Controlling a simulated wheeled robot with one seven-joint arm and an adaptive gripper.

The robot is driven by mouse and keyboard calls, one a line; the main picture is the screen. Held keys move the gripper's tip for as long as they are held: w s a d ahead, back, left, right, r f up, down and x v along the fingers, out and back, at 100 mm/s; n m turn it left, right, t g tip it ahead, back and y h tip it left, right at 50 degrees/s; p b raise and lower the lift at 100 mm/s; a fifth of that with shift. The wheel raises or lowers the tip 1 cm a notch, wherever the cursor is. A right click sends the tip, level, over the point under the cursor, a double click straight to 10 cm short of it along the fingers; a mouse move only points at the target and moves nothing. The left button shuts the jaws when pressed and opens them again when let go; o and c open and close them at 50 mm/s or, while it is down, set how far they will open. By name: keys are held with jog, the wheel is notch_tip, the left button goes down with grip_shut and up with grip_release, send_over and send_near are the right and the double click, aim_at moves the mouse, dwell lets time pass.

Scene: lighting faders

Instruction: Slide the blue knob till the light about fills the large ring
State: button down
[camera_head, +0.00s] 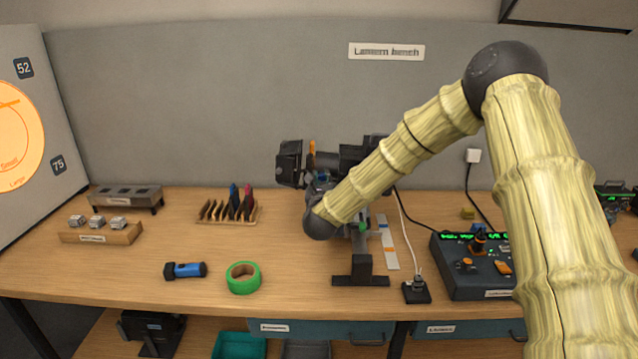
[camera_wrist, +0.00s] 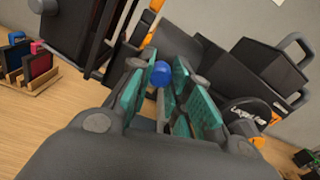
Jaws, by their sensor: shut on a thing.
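The blue knob (camera_wrist: 161,73) is a small round ball in the wrist view, between the teal finger pads of my gripper (camera_wrist: 164,66). My gripper is shut on it. In the head view my arm ends at the dark lantern (camera_head: 340,160) on its stand (camera_head: 361,266), and the arm hides the knob and gripper there. The light (camera_head: 22,125) is an orange glowing disc on the grey screen at far left, cut by the picture's edge.
A green tape ring (camera_head: 243,278) and a blue torch (camera_head: 185,270) lie on the bench left of the stand. A rack of coloured slides (camera_head: 228,210) stands behind them. A control box (camera_head: 472,268) with several controls is at right, beside a cabled black block (camera_head: 416,291).

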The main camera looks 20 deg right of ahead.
jog(key=shift+w+r, duration=0.1)
jog(key=shift+r, duration=0.15)
jog(key=c, duration=1.5)
grip_release()
jog(key=shift+c, duration=0.2)
jog(key=shift+f, duration=0.1)
jog(key=shift+s+a+f, duration=0.1)
jog(key=shift+s+a, duration=0.1)
jog(key=shift+s, duration=0.45)
jog(key=v, duration=1)
jog(key=shift+s, duration=0.45)
